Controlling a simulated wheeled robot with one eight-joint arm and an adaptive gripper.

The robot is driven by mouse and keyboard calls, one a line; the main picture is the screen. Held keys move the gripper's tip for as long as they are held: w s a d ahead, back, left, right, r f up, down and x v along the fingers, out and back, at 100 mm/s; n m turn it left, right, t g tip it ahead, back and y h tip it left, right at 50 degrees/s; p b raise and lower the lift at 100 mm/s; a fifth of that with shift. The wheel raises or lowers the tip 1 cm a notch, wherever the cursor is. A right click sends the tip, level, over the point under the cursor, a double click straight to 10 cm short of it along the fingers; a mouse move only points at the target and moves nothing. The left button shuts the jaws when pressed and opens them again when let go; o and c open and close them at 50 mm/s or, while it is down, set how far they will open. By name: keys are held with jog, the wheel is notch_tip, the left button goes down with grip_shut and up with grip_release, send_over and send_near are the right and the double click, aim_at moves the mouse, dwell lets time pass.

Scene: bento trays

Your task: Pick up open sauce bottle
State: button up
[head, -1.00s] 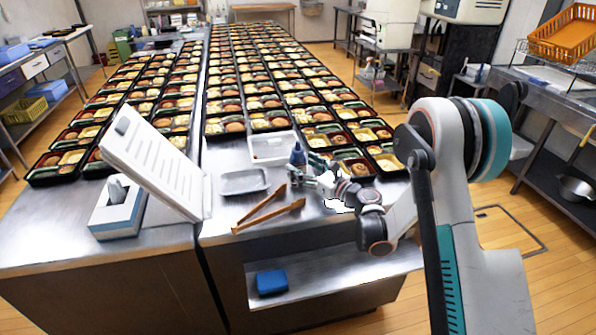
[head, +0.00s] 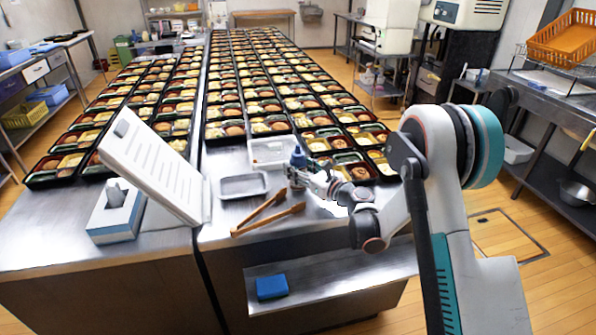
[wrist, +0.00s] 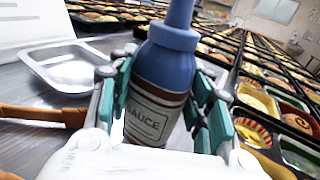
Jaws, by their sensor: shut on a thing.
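The sauce bottle (wrist: 158,95) is blue at the top with a narrow nozzle and has a pale label reading "SAUCE". It stands about upright between my gripper's fingers (wrist: 165,110) in the wrist view, with the fingers closed on both sides of it. Its lower end is hidden behind the gripper's white body. In the head view the bottle (head: 298,157) shows small at the tip of my gripper (head: 300,178), over the steel table near its right part. I cannot tell whether its base touches the table.
Wooden tongs (head: 268,219) lie on the steel table in front of the bottle. An empty metal tray (head: 244,185) is to the left, and a white tray (head: 268,150) is behind. Rows of filled bento trays (head: 263,105) cover the table beyond. A slanted white panel (head: 152,165) stands at left.

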notch_tip(320, 180, up, 20)
jog(key=p, duration=0.6)
jog(key=shift+p, duration=0.3)
jog(key=shift+o, duration=0.5)
